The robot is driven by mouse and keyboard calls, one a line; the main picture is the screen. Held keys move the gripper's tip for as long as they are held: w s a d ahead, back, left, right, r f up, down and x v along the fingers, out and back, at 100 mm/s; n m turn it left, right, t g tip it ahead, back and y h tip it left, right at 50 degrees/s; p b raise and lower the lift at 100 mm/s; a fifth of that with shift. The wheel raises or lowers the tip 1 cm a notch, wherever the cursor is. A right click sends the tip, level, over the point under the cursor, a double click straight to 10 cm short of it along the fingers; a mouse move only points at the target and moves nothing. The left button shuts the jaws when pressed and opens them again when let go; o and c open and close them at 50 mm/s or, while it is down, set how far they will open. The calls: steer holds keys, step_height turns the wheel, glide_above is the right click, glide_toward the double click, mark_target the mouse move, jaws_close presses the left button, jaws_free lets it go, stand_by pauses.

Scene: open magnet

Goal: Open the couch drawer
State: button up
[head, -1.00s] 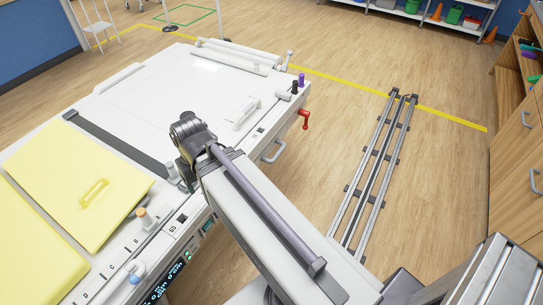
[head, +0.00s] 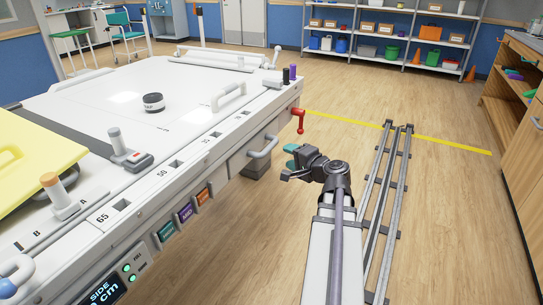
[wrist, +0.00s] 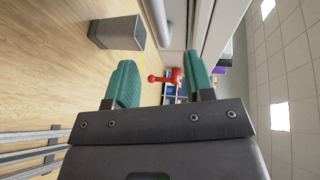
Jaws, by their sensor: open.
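The white couch (head: 215,140) fills the left of the head view. On its long side is a pale bar handle (head: 263,147), on what looks like a drawer front; the drawer looks closed. In the wrist view a pale grey bar (wrist: 157,22) runs along the couch side at the top. My gripper (head: 289,157) is right of the handle, apart from it, over the floor. Its two teal fingers (wrist: 160,84) are spread with nothing held between them.
A red lever (head: 298,120) sticks out at the couch's far corner and shows between my fingers in the wrist view. A grey block (wrist: 115,32) stands below the couch side. Floor rails (head: 390,180) lie to the right. Wooden cabinets (head: 525,140) stand far right.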

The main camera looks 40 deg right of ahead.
mark_target(272, 149)
steer(key=w, duration=0.3)
steer(key=w+f+b, duration=0.1)
steer(key=w, duration=0.3)
steer(key=w+f+b, duration=0.1)
steer(key=w, duration=0.2)
steer(key=shift+w, duration=0.35)
steer(key=shift+c, duration=0.4)
jaws_close()
